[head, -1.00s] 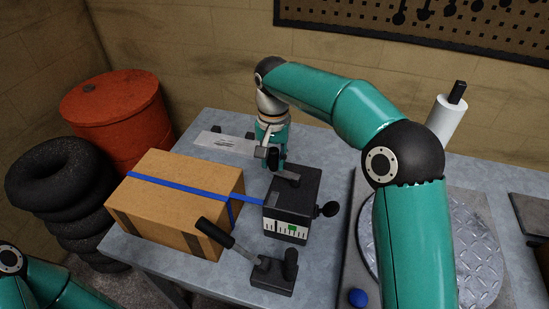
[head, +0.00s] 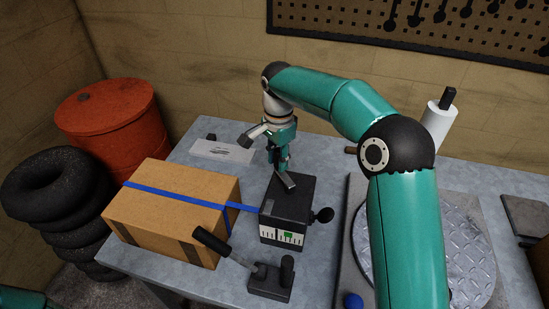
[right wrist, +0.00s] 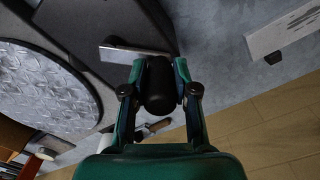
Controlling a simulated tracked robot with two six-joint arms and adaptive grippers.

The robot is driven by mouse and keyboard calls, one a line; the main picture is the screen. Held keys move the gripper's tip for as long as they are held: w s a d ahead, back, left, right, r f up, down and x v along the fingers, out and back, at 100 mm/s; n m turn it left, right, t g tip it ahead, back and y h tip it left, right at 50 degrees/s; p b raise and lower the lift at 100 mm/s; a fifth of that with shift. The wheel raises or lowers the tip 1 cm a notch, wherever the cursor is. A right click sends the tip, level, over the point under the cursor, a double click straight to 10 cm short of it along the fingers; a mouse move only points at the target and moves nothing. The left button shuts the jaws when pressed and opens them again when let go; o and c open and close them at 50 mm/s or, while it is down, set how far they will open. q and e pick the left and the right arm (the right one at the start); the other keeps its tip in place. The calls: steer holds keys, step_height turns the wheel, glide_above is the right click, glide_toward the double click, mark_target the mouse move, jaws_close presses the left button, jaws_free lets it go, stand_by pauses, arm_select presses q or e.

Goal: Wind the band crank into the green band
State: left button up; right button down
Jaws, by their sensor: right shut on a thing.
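The black tensioner box (head: 292,206) stands on the bench, with a blue strap running from it around a cardboard box. The crank's grey arm (head: 287,183) lies across the top of the box and also shows in the right wrist view (right wrist: 128,53). My right gripper (head: 279,160) is shut on the crank's black knob (right wrist: 159,88), which sits between its fingers. The white scale (head: 268,234) on the box front carries a green band (head: 289,238); I cannot make out a pointer. My left gripper is out of view.
The strapped cardboard box (head: 165,220) stands left of the tensioner. A black lever handle (head: 211,241) on a block is in front, and a black side knob (head: 323,215) sticks out right. A round metal plate (head: 465,240) lies further right.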

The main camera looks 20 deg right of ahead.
steer(key=d+m, duration=0.1)
steer(key=m, duration=0.2)
steer(key=shift+d, duration=0.35)
steer(key=m, duration=0.1)
steer(key=d+m, duration=0.1)
steer(key=shift+s+d+m, duration=0.2)
steer(key=shift+m, duration=0.1)
steer(key=m, duration=0.1)
steer(key=s+d+m, duration=0.1)
steer(key=m, duration=0.1)
steer(key=shift+d+b, duration=0.25)
steer(key=shift+b, duration=0.15)
steer(key=shift+s+d+m+b, duration=0.2)
steer(key=shift+s+d+m, duration=0.1)
steer(key=shift+m, duration=0.55)
steer(key=shift+s+d+m+b, duration=0.2)
steer(key=shift+d+m, duration=0.05)
steer(key=shift+m, duration=0.6)
steer(key=c, duration=0.9)
jaws_free()
